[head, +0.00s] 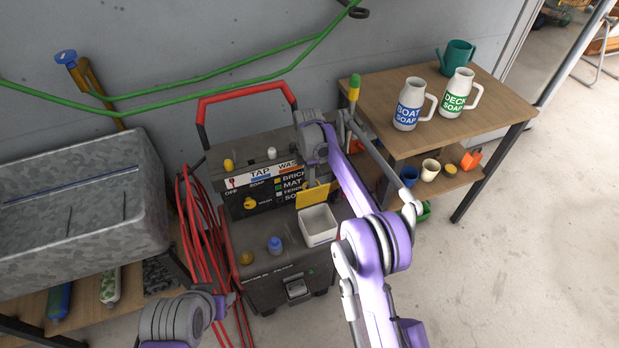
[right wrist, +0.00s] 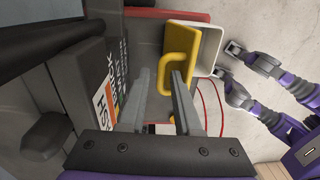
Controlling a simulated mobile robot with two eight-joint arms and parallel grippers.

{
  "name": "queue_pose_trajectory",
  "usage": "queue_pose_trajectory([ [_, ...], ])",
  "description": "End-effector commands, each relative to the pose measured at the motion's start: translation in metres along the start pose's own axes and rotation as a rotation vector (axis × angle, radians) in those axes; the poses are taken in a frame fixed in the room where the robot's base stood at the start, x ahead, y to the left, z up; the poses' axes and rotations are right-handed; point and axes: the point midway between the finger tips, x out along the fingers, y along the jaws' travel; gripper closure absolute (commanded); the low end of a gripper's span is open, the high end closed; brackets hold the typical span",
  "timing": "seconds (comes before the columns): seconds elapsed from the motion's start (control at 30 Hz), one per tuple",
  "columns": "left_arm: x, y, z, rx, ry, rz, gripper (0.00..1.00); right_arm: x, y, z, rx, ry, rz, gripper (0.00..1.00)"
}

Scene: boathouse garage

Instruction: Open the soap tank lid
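The soap tank is an open white box (head: 318,226) on the front of the dark washer; its rim also shows in the right wrist view (right wrist: 208,55). Its yellow lid (head: 313,194) stands raised at the tank's back edge, leaving the inside visible. In the right wrist view the lid (right wrist: 178,36) carries a yellow loop handle (right wrist: 184,60). My right gripper (right wrist: 171,72) has its two grey fingers apart at this handle; I cannot tell whether they touch it. My left arm shows at the bottom left of the head view; its fingers cannot be made out.
The washer (head: 262,262) has a red handle (head: 245,91) and a coiled red hose (head: 203,235) at its left. A wooden table (head: 470,125) with two soap jugs (head: 409,104) stands at right. A grey patterned box (head: 80,205) is at left. Floor at right is clear.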

Motion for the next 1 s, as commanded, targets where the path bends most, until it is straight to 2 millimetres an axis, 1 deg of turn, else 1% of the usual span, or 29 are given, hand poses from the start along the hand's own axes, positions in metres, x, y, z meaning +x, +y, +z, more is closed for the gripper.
queue_pose_trajectory([
  [0.17, 0.000, 0.000, 0.000, 0.000, 0.000, 0.000, 0.50, -0.003, 0.000, 0.001, 0.001, -0.001, 0.000, 0.68],
  [0.27, -0.001, 0.000, -0.001, 0.000, 0.000, 0.000, 0.50, -0.014, 0.000, 0.001, 0.001, -0.001, 0.000, 0.68],
  [0.37, -0.002, 0.000, -0.002, 0.000, 0.001, 0.000, 0.50, -0.032, 0.000, 0.000, 0.000, -0.001, 0.000, 0.68],
  [0.6, -0.008, 0.000, -0.006, 0.000, 0.004, 0.000, 0.50, -0.081, 0.000, 0.000, 0.000, 0.000, 0.001, 0.68],
  [0.7, -0.011, 0.000, -0.008, 0.000, 0.005, 0.000, 0.50, -0.096, 0.001, 0.000, 0.000, 0.000, 0.001, 0.68],
  [0.83, -0.013, 0.000, -0.010, 0.000, 0.006, 0.000, 0.50, -0.106, 0.000, 0.000, 0.000, 0.000, 0.000, 0.68],
  [1.0, -0.013, 0.000, -0.010, 0.000, 0.006, 0.000, 0.50, -0.109, 0.000, 0.000, 0.000, 0.000, 0.000, 0.68],
])
